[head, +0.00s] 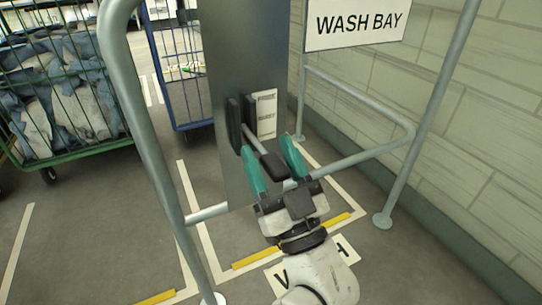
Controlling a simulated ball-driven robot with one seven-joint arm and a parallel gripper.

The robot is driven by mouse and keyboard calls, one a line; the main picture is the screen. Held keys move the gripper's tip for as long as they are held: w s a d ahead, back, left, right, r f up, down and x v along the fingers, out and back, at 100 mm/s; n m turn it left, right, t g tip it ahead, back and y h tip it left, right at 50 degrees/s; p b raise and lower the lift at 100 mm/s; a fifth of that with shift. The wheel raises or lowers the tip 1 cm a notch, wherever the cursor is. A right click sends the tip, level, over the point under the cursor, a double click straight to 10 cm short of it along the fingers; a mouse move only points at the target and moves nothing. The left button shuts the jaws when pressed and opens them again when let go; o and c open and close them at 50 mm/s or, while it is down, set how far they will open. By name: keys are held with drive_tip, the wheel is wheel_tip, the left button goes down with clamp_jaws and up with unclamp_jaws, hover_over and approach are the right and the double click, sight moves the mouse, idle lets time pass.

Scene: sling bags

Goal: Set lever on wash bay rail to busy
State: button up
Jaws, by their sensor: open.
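The lever (271,166), a light rod with a dark grip, sticks out from a dark housing (235,123) on a grey upright panel (222,70). A pale label plate (265,117) beside it has two words, the upper looking like FREE and the lower like BUSY. The rod slants down and toward me in the picture; which word it is set to I cannot tell. My gripper (267,147) is open, with one teal finger on each side of the lever's grip. Whether a finger touches the grip is unclear.
Grey tubular rails (145,130) frame the panel, with a low crossbar (360,155) at right. A WASH BAY sign (355,24) hangs above. A green cage cart (75,148) of cloth and a blue cart (183,95) stand behind. A block wall (480,140) is at right.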

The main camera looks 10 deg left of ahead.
drive_tip(key=b+v, duration=0.6)
drive_tip(key=v, duration=0.4)
drive_tip(key=shift+s+d+f+b, duration=0.2)
drive_tip(key=shift+s+b, duration=0.05)
drive_tip(key=shift+b, duration=0.05)
drive_tip(key=d+f+g+h+p, duration=0.1)
drive_tip(key=d+f+g+h, duration=0.25)
drive_tip(key=f, duration=0.35)
drive_tip(key=d+f+m+g+h+p, duration=0.1)
drive_tip(key=d+f+g+h, duration=0.2)
drive_tip(key=f, duration=0.4)
drive_tip(key=d+f+g+h+p, duration=0.1)
drive_tip(key=d+f+g, duration=0.25)
drive_tip(key=f, duration=0.35)
drive_tip(key=s+d+f+m+g+h+p, duration=0.1)
drive_tip(key=s+d+f+m+g+h, duration=0.2)
drive_tip(key=s+d+f+g, duration=0.45)
drive_tip(key=s+d+f+m+g+h+p, duration=0.25)
drive_tip(key=s+d+f+h, duration=0.2)
drive_tip(key=s+d, duration=0.6)
drive_tip(key=s+r+p, duration=0.3)
drive_tip(key=r+p, duration=3.4)
drive_tip(key=shift+a+r+m+y, duration=0.35)
drive_tip(key=shift+a+y, duration=0.05)
